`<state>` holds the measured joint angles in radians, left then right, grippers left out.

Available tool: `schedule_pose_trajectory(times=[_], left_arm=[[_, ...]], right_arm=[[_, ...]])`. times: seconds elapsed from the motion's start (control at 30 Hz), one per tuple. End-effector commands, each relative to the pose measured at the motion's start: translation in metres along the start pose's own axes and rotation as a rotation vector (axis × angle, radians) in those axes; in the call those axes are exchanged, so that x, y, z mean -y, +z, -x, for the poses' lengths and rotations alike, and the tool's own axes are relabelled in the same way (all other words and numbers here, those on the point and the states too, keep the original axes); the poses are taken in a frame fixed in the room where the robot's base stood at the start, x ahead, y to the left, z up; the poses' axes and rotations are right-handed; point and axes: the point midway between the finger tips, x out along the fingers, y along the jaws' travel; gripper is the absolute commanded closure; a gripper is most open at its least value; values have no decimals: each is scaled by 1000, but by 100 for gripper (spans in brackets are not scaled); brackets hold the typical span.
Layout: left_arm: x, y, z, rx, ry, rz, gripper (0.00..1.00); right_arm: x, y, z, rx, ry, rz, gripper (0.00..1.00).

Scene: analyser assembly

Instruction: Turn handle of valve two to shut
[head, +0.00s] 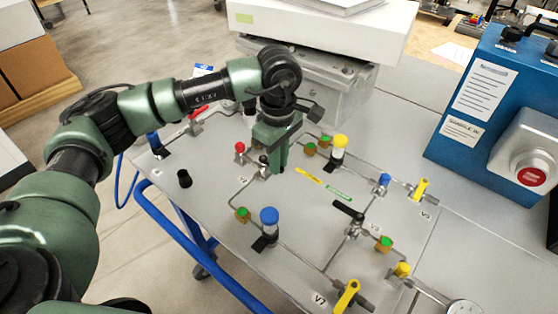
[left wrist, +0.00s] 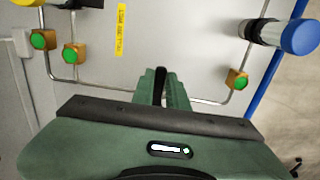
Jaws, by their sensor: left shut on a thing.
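My left gripper (head: 280,166) points down at the left-middle of the grey panel (head: 215,165), beside a valve body (head: 262,172) on the pipe. In the left wrist view the gripper's fingers (left wrist: 163,78) are closed on a narrow black handle (left wrist: 160,84). Most of the handle is hidden between the fingers, so its angle to the pipe is hard to tell. The small label by this valve is not readable, so I cannot confirm its number. My right gripper is not in view.
Around the gripper stand a red-capped part (head: 240,148), a yellow-capped cylinder (head: 338,148) and a blue-capped cylinder (head: 269,218). Another black-handled valve (head: 349,211) and yellow-handled valves (head: 421,189) are to the right. A blue box (head: 487,105) stands at right.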

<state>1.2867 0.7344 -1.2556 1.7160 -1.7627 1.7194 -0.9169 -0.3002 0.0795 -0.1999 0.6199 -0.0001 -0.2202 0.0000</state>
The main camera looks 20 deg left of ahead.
Motion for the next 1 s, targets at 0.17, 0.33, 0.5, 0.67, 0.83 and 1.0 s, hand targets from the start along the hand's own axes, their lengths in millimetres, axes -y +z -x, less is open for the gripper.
schedule_pose_trajectory(times=[0.17,0.33,0.5,0.67,0.83,1.0], left_arm=[[0,0,1,1,3,-2,100],[-1,0,1,1,3,-1,100],[0,0,1,1,2,-1,64],[0,0,0,0,1,0,64],[0,0,5,0,2,0,64],[-1,0,26,0,2,0,64]], right_arm=[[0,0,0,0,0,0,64],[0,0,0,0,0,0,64],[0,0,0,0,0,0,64],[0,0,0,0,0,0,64],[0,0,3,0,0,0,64],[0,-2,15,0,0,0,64]])
